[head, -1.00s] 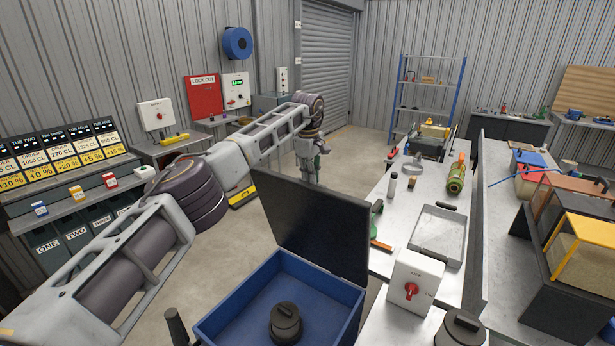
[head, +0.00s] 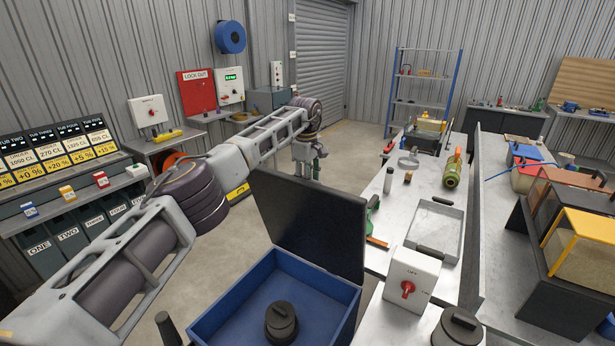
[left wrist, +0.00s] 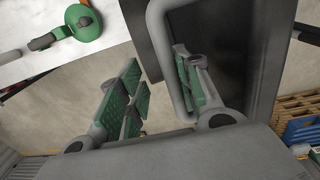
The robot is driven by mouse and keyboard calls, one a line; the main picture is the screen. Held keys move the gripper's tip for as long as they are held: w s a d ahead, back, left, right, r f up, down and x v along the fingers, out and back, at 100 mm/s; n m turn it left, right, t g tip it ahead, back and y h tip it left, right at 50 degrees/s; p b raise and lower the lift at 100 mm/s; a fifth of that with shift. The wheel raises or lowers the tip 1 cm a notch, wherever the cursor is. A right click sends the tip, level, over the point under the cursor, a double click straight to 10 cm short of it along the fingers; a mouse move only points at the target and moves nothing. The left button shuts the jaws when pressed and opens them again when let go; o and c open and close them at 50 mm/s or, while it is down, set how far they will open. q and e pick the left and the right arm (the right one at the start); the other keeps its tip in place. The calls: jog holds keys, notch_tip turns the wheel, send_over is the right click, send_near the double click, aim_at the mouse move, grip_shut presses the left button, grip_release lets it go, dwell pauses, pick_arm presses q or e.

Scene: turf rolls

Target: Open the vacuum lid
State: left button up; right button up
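A blue open-topped box (head: 235,305) stands at the bottom of the head view. Its dark flat lid (head: 310,225) stands up, tilted back from the box, so it is open. A dark round knobbed piece (head: 281,322) sits inside the box. My left gripper (head: 307,160) is behind the lid's upper edge, partly hidden by it. In the left wrist view, its green-padded fingers (left wrist: 160,90) are apart on either side of a grey bar handle (left wrist: 158,45) fixed to the dark panel. There are gaps beside the bar. My right gripper is not seen.
A steel bench (head: 385,225) right of the lid holds a grey tray (head: 435,228), a green cylinder (head: 452,170) and small bottles. A white switch box (head: 412,278) with a red knob stands close to the blue box. Open floor (head: 345,150) lies behind the lid.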

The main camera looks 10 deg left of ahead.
pick_arm(q)
jog(key=shift+s+a+r, duration=0.35)
jog(key=shift+s+r, duration=0.2)
jog(key=shift+r, duration=0.1)
jog(key=shift+w+r, duration=0.3)
jog(key=shift+r, duration=0.35)
jog(key=r, duration=0.4)
jog(key=shift+s+r, duration=0.1)
jog(key=shift+s, duration=0.25)
jog(key=shift+r, duration=0.7)
